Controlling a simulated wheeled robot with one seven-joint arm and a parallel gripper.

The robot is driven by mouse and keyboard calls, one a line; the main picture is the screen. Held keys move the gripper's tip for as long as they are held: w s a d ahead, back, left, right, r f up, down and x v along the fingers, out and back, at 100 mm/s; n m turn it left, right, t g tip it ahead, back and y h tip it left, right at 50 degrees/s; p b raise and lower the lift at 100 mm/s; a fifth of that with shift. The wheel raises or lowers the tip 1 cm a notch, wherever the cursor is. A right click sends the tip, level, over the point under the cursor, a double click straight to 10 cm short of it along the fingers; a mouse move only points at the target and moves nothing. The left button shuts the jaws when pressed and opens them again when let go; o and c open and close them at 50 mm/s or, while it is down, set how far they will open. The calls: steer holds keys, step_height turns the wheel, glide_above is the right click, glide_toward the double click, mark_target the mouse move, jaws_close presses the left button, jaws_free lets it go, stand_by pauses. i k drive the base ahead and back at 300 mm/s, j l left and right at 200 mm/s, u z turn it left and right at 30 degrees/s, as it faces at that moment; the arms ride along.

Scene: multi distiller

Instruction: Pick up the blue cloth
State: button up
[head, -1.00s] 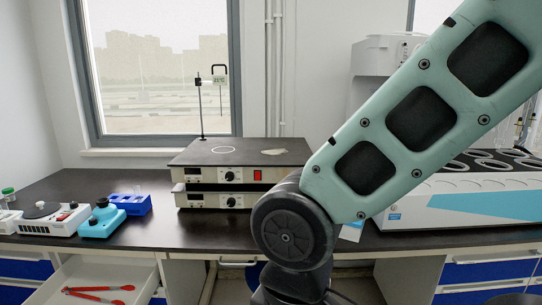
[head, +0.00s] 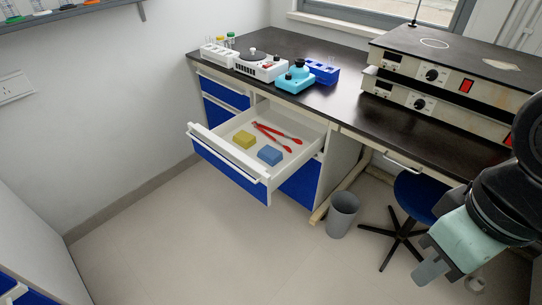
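The blue cloth (head: 270,155) is a small folded block lying in the open white drawer (head: 232,162), near its front right. A yellow folded piece (head: 244,139) lies to its left and red-handled tongs (head: 277,136) lie behind it. My gripper (head: 452,278) is at the lower right, well apart from the drawer and the cloth. Its fingers are small and partly hard to make out, so I cannot tell whether it is open or shut.
The dark bench (head: 345,112) carries a white device (head: 262,67), a turquoise device (head: 296,77), a blue rack (head: 321,72) and stacked hotplates (head: 433,80). A grey bin (head: 343,214) and a blue stool (head: 417,195) stand right of the drawer. The floor before the drawer is clear.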

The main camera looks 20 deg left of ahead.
mark_target(272, 156)
steer(key=u, duration=0.6)
steer(key=i+l+u, duration=0.1)
steer(key=i+u, duration=0.25)
steer(key=i+l+u, duration=0.15)
steer(key=u, duration=0.2)
steer(key=i+l+u, duration=0.4)
steer(key=i+l, duration=0.2)
steer(key=l, duration=0.15)
steer(key=i+l, duration=0.3)
steer(key=l, duration=0.2)
steer(key=j+u, duration=0.05)
